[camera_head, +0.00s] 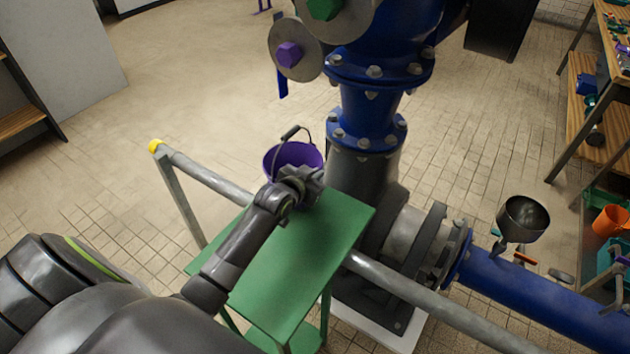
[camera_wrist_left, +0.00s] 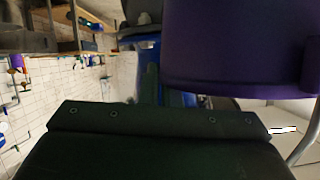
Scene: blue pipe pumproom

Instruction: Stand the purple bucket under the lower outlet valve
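The purple bucket (camera_head: 293,160) is behind the far edge of the green table, with its dark bail handle raised. It fills the upper right of the left wrist view (camera_wrist_left: 240,45), very close. My left gripper (camera_head: 303,183) is at the bucket's near side; its fingers are largely hidden, so I cannot tell whether they are shut on the wall. I cannot tell what bears the bucket. A valve with a purple centre (camera_head: 289,55) is on the blue pipework above and behind the bucket; a green-centred valve (camera_head: 324,8) is higher. My right gripper is not in view.
The green table (camera_head: 300,250) stands under my left forearm. A thick blue pipe (camera_head: 540,296) and a dark funnel-like vessel (camera_head: 523,218) are at right. The tiled floor at left is clear.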

